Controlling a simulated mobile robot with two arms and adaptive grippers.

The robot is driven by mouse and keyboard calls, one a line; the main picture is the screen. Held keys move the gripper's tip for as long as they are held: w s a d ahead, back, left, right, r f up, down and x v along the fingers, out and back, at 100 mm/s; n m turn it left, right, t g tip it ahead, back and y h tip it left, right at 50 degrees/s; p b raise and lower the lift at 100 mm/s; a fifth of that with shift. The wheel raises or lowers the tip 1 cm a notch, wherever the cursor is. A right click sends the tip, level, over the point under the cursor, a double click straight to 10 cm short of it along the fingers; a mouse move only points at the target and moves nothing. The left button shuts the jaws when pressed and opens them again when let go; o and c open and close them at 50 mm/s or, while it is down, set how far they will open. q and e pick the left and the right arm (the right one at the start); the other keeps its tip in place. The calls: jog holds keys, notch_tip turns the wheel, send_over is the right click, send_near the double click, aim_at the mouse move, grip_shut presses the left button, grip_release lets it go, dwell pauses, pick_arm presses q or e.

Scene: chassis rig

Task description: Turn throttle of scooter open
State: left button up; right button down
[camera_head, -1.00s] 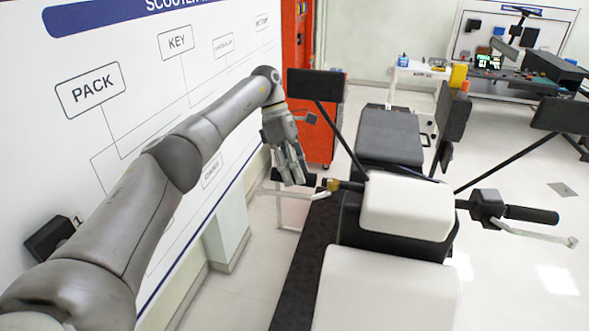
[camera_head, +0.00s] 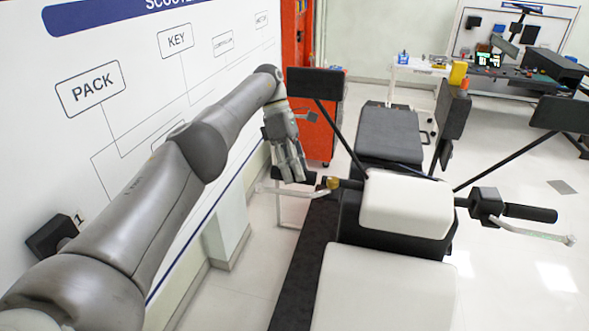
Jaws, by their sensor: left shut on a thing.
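The scooter's white and black front body (camera_head: 408,205) stands in the middle of the head view, with handlebars to both sides. My left gripper (camera_head: 291,174) reaches down from the left arm and is shut on the black grip (camera_head: 310,178) at the left end of the handlebar. The fingers hide much of that grip. A pale brake lever (camera_head: 272,190) runs just below it. The other black grip (camera_head: 530,214) sticks out free on the right, with its own lever (camera_head: 540,233). My right gripper is not in view.
A white wall board (camera_head: 120,140) with labels runs close along my left arm. A mirror (camera_head: 314,84) stands just above the gripper, near a red cabinet (camera_head: 318,135).

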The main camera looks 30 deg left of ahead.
pick_arm(q)
jog(key=shift+r, duration=0.1)
jog(key=o, duration=1)
jog(key=shift+s+t+b, duration=0.1)
jog(key=shift+t+b, duration=0.2)
jog(key=shift+t, duration=0.2)
